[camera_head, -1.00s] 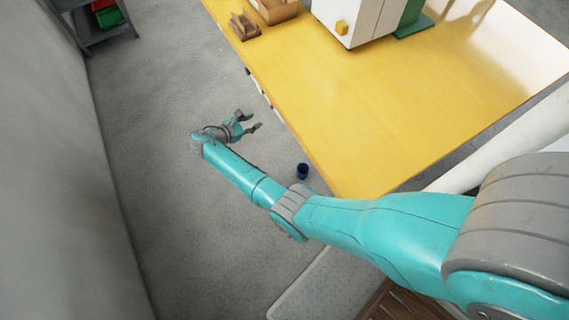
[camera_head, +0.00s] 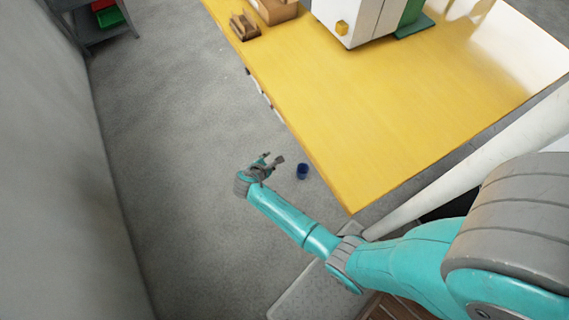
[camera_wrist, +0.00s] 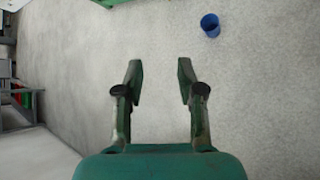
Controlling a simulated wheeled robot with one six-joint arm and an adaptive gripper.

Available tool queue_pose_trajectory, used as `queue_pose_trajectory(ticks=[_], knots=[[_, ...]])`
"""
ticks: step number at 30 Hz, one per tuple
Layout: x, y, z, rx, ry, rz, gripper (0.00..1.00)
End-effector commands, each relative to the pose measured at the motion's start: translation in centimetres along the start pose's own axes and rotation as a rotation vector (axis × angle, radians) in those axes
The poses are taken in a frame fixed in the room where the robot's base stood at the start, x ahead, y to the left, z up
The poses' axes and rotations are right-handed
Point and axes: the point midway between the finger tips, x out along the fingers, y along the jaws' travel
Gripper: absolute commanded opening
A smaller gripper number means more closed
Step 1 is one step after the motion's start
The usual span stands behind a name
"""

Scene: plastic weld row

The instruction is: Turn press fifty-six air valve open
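My gripper (camera_head: 272,163) is held out over the grey floor, left of the yellow table's near edge. In the wrist view my gripper (camera_wrist: 160,80) has its two fingers apart with only bare floor between them, so it is open and empty. I cannot make out an air valve in either view. Small dark and white fittings (camera_head: 262,92) show along the left edge of the table, too small to identify.
A blue cup (camera_head: 302,171) is on the floor just right of my gripper; it also shows in the wrist view (camera_wrist: 210,25). A grey shelf (camera_head: 100,32) stands far left. Floor on the left is clear.

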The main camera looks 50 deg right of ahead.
Motion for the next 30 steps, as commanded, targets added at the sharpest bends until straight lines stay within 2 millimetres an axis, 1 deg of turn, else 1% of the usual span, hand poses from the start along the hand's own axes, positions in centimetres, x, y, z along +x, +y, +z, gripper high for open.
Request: queue_pose_trajectory(ticks=[1,3,11,18,25,30], knots=[[-0.1,-1.0,-0.1,0.017,0.019,0.003,0.38],[-0.3,-2.1,-0.2,0.041,0.047,0.012,0.38],[-1.4,-5.9,-0.5,0.138,0.150,0.036,0.38],[-2.9,-9.1,-0.4,0.233,0.245,0.054,0.38],[-4.8,-11.7,-0.1,0.324,0.332,0.067,0.38],[-5.9,-12.8,0.2,0.375,0.377,0.072,0.38]])
